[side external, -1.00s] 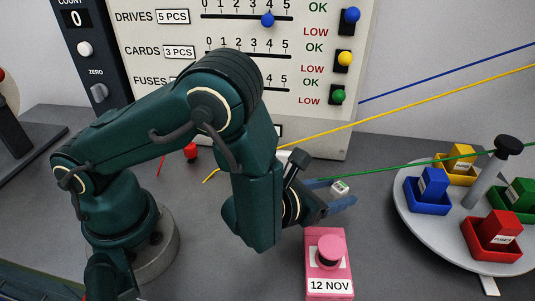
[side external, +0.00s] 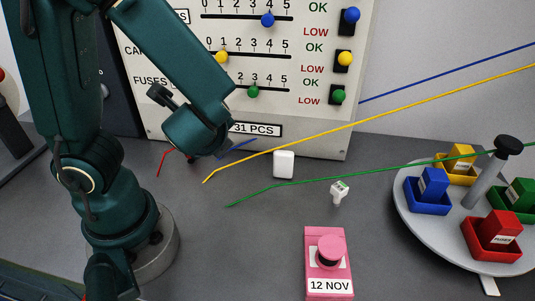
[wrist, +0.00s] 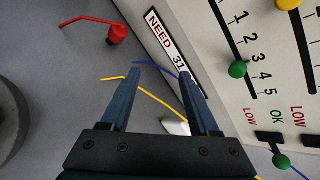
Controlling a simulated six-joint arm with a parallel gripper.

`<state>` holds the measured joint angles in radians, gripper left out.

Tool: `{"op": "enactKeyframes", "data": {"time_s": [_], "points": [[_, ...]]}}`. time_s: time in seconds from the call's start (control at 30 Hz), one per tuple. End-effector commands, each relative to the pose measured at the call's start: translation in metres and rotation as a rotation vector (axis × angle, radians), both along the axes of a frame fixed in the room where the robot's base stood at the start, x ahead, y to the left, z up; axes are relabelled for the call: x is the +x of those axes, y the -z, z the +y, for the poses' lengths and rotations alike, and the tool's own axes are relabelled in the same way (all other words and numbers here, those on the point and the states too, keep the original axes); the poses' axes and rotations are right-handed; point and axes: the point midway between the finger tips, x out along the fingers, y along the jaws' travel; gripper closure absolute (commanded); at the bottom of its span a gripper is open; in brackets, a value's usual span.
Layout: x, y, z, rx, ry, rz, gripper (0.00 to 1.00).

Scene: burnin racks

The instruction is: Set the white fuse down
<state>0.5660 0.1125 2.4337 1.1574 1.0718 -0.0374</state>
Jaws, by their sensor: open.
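The fuse is not visible in the wrist view.
A white rounded block (side external: 283,164) is by the panel (side external: 315,140). A pink button box (side external: 329,285) is in front; a round tray (side external: 408,222) with coloured bins is at right. Yellow (side external: 290,151) and green (side external: 310,177) cords cross the area. A red knob (wrist: 118,33) is near my gripper.

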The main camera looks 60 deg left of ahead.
Motion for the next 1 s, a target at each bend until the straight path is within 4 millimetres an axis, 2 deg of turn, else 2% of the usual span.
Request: {"op": "enactKeyframes", "data": {"time_s": [0.1, 0.2, 0.33, 0.5, 0.7, 1.0], "points": [[-0.035, 0.000, -0.002, -0.266, -0.307, -0.090, 0.38], [-0.053, 0.000, -0.019, -0.500, -0.530, -0.176, 0.38], [-0.060, -0.011, -0.050, -0.809, -0.766, -0.307, 0.38], [-0.051, -0.036, -0.081, -1.128, -0.941, -0.458, 0.38], [-0.045, -0.053, -0.095, -1.289, -1.001, -0.532, 0.38], [-0.045, -0.054, -0.097, -1.296, -1.004, -0.532, 0.38]]}}
